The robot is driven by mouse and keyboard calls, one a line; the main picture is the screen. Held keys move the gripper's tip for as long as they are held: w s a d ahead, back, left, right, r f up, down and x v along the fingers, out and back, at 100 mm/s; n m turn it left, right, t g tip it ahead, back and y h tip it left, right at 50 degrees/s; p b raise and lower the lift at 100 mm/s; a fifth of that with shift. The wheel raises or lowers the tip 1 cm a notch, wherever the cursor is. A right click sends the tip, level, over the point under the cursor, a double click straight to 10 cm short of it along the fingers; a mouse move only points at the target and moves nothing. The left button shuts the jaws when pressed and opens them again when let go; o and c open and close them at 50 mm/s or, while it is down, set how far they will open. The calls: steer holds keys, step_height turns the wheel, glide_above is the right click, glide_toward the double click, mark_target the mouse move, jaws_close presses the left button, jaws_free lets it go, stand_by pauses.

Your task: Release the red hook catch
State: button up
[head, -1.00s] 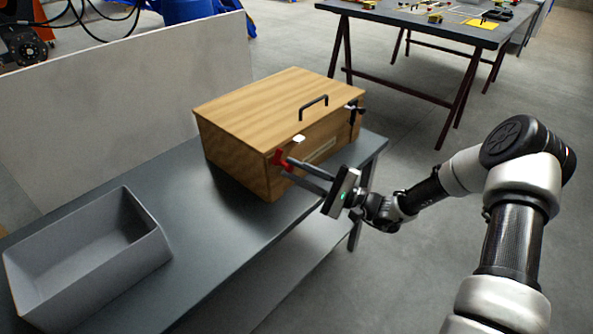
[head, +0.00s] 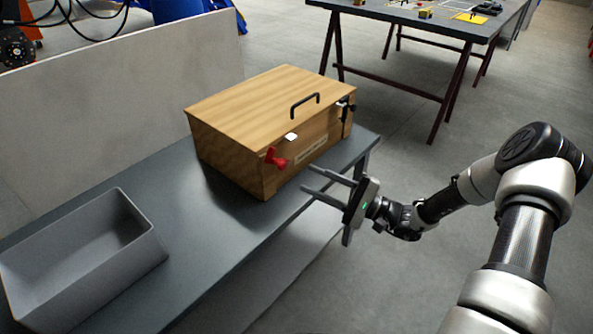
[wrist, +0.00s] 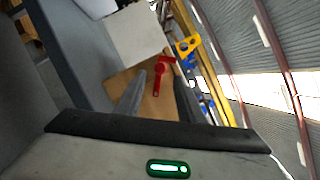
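The red hook catch (head: 276,157) is on the front face of a wooden box (head: 235,150), near its left front corner. It also shows in the wrist view (wrist: 160,75), just beyond the fingers. My gripper (head: 307,179) is to the right of the catch and apart from it, off the front of the box. Its two fingers are spread with nothing between them. A black catch (head: 347,108) sits at the right end of the box front. A black handle (head: 304,104) is on the lid, which looks closed.
The box stands on a dark grey bench (head: 190,225). An open grey bin (head: 140,252) stands at the bench's left. A pale panel (head: 130,95) rises behind. Another table (head: 420,25) stands farther back.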

steer(key=v, duration=1)
steer(key=shift+p, duration=0.35)
steer(key=shift+a, duration=0.1)
